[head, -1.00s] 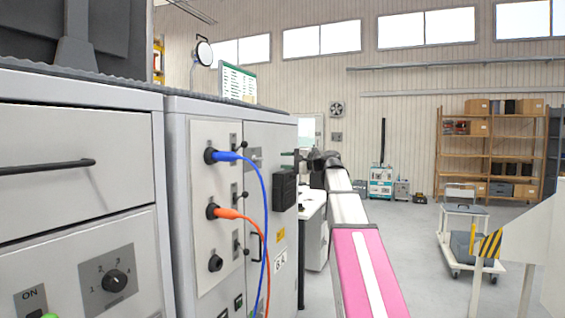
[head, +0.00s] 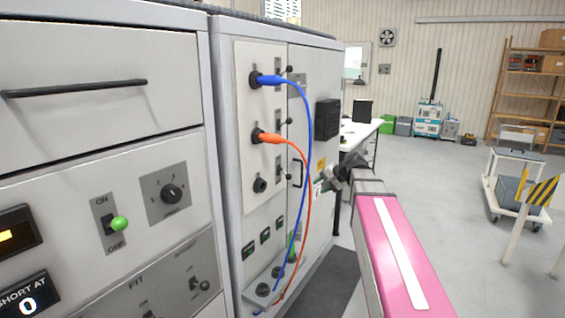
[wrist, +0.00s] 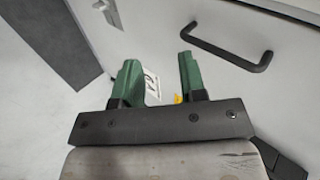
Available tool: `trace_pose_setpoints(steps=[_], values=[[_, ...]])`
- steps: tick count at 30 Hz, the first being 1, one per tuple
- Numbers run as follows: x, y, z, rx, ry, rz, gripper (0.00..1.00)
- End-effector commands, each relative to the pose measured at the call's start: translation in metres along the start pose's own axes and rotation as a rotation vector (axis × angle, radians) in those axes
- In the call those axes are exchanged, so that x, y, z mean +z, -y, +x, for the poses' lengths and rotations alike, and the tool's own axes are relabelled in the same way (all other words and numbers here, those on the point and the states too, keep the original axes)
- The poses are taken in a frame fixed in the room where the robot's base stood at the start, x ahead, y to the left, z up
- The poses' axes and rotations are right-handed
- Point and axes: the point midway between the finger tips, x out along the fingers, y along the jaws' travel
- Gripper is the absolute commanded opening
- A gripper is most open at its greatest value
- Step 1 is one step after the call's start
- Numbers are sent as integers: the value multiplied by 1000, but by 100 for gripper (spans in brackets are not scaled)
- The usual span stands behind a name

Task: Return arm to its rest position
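My gripper (wrist: 158,68) shows in the wrist view as two green fingers held apart with nothing between them. The fingers point towards a pale cabinet front with a black bar handle (wrist: 228,50). In the head view my arm with its pink cover reaches forward from the lower right. The gripper end (head: 322,186) is small and dark there, by the right side of the cabinet front, and its fingers are hard to make out.
The grey cabinet (head: 327,60) fills the left and centre. A blue cable (head: 309,120) and an orange cable (head: 305,190) hang from its sockets. A white bench (head: 362,130) stands behind my arm. A trolley (head: 508,205) and striped barrier (head: 541,190) stand right, with open floor between.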

Motion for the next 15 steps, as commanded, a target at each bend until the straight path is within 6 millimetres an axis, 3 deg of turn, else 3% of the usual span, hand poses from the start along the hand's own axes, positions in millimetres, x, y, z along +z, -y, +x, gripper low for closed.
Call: trace_pose_setpoints(steps=[1,6,15], values=[[18,-23,12,55,16,-16,38],[61,-90,44,240,66,-95,38],[142,-201,72,551,193,-260,38]])
